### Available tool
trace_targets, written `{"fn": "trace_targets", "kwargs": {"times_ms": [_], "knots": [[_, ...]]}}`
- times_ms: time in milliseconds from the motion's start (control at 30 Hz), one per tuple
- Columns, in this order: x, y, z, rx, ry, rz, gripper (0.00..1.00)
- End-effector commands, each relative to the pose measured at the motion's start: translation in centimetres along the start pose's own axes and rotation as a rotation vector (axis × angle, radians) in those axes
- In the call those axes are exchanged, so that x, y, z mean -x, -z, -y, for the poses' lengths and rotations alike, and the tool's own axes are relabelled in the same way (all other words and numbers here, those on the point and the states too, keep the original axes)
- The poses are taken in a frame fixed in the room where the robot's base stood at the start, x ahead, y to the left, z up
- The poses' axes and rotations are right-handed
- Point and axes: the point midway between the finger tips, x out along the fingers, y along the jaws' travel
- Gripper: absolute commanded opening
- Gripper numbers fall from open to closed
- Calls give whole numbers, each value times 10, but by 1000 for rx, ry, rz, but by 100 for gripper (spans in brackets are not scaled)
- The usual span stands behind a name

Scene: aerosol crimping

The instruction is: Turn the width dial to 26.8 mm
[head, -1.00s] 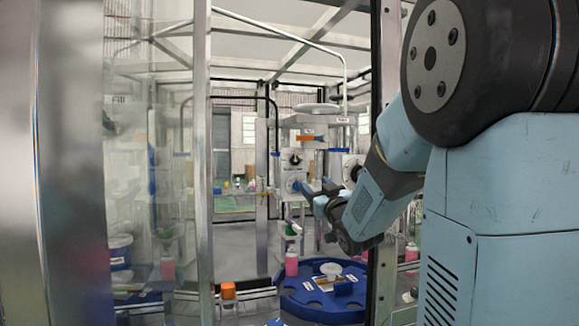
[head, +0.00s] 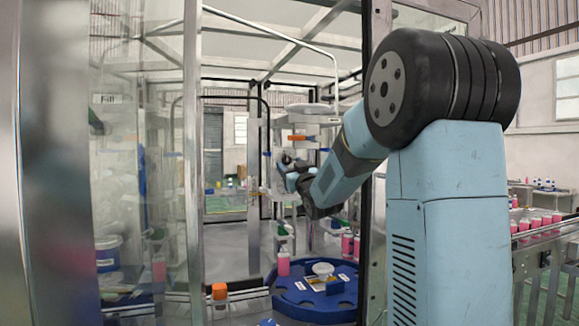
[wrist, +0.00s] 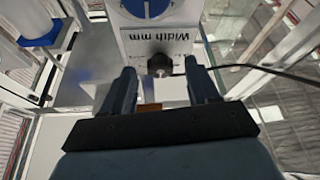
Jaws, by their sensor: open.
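In the wrist view a white panel (wrist: 133,40) carries the upside-down label "Width mm" (wrist: 163,42). A small black knob (wrist: 160,64) shows just below the label, and a blue round dial (wrist: 148,8) is cut off by the top edge. My gripper (wrist: 160,70) is open, with one finger on each side of the black knob in the picture. No contact shows, and I cannot tell how deep the fingers reach around it. In the head view my gripper (head: 284,162) is at the machine's front, covering the knob area. No dial reading is legible.
A blue round table (head: 300,300) with a white funnel-like part (head: 323,269) lies below. A pink bottle (head: 283,262) stands at its left edge. A metal frame post (head: 193,150) and clear panels stand at left. A black cable (wrist: 270,70) runs at right in the wrist view.

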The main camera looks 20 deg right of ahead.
Motion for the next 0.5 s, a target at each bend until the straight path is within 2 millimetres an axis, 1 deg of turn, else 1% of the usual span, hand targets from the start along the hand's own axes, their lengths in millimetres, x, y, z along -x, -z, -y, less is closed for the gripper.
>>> {"fn": "trace_targets", "kwargs": {"times_ms": [100, 200, 467, 500], "knots": [[-9, 0, 0, 0, 0, 0, 60], [-12, 0, 0, 0, 0, 1, 60], [-12, 0, 0, 0, 0, 0, 60], [-12, 0, 0, 0, 0, 0, 57]]}}
